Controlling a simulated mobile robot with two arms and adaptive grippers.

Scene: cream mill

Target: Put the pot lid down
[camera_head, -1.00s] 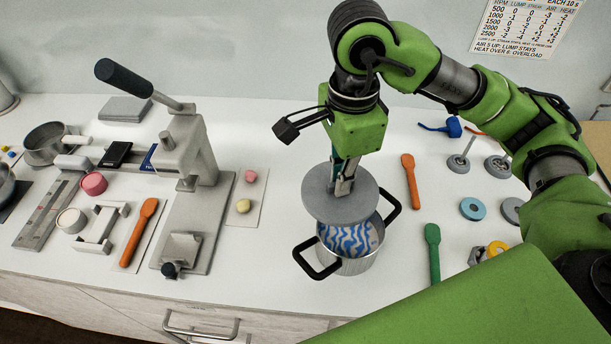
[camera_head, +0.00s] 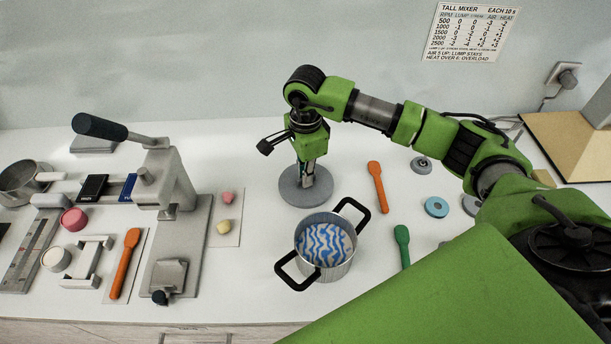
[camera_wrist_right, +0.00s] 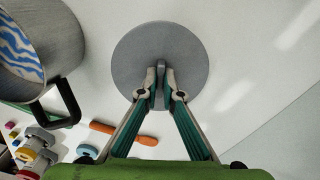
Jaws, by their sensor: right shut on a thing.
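The pot lid (camera_head: 292,194) is a flat grey disc with an upright grip. It is at the table surface or just above it, behind the pot; I cannot tell if it touches. My right gripper (camera_head: 307,180) is shut on the lid's grip from above. The lid also shows in the right wrist view (camera_wrist_right: 135,60), with the right gripper (camera_wrist_right: 161,84) closed on its grip. The pot (camera_head: 340,268) is open, with two black handles and blue and white wavy content inside. My left gripper is not in view.
A grey lever press (camera_head: 170,175) stands to the left. An orange spatula (camera_head: 377,188) and a green one (camera_head: 402,245) lie to the right. Several discs, including a blue ring (camera_head: 436,207), lie further right. White table is clear behind the lid.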

